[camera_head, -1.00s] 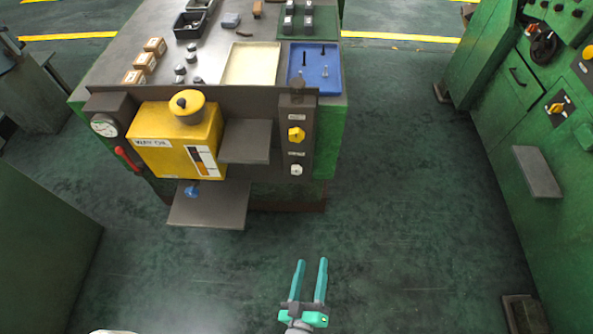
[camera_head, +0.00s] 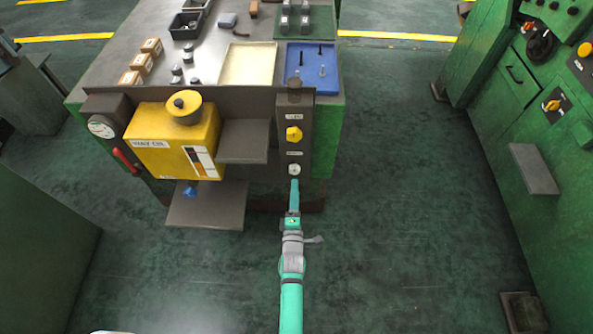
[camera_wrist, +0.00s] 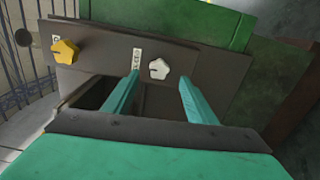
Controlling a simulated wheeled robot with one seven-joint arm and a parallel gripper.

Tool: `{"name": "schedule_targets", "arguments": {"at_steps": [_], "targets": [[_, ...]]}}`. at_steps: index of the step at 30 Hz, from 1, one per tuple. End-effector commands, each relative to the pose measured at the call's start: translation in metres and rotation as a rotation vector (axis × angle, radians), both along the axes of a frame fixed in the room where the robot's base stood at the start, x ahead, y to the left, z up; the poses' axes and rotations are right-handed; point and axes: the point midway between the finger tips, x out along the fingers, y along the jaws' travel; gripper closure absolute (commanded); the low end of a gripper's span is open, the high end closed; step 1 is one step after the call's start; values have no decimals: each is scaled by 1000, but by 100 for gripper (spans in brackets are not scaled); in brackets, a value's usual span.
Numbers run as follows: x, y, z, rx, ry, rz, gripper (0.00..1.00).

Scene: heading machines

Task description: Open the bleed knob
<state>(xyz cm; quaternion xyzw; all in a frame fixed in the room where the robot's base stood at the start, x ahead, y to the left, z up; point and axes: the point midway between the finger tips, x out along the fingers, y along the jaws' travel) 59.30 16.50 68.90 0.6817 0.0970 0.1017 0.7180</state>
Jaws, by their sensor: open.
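A dark upright panel (camera_head: 293,112) carries a yellow knob (camera_head: 293,134) and, below it, a white knob (camera_head: 294,169). Small labels sit by the knobs, too small to read surely, so I cannot tell which is the bleed knob. In the wrist view, the white knob (camera_wrist: 159,69) shows between the fingertips and the yellow knob (camera_wrist: 65,51) lies to the left. My gripper (camera_head: 295,183) is open and empty, just below the white knob in the head view. In the wrist view, my gripper (camera_wrist: 160,78) has one finger on each side of that knob, and contact cannot be told.
A yellow oil box (camera_head: 172,141) with a gauge strip stands left of the panel. A grey shelf (camera_head: 243,141) juts out beside the panel, and a lower shelf (camera_head: 207,206) sits further left. A blue tray (camera_head: 314,64) lies on top.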

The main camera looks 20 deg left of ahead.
Motion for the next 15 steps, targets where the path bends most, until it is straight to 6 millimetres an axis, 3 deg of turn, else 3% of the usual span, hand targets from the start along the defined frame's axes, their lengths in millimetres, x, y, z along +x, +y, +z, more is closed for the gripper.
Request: {"name": "schedule_targets", "arguments": {"at_steps": [9, 15], "targets": [[54, 14, 2, 3, -2, -3, 48], [79, 20, 1, 2, -2, -4, 48]]}}
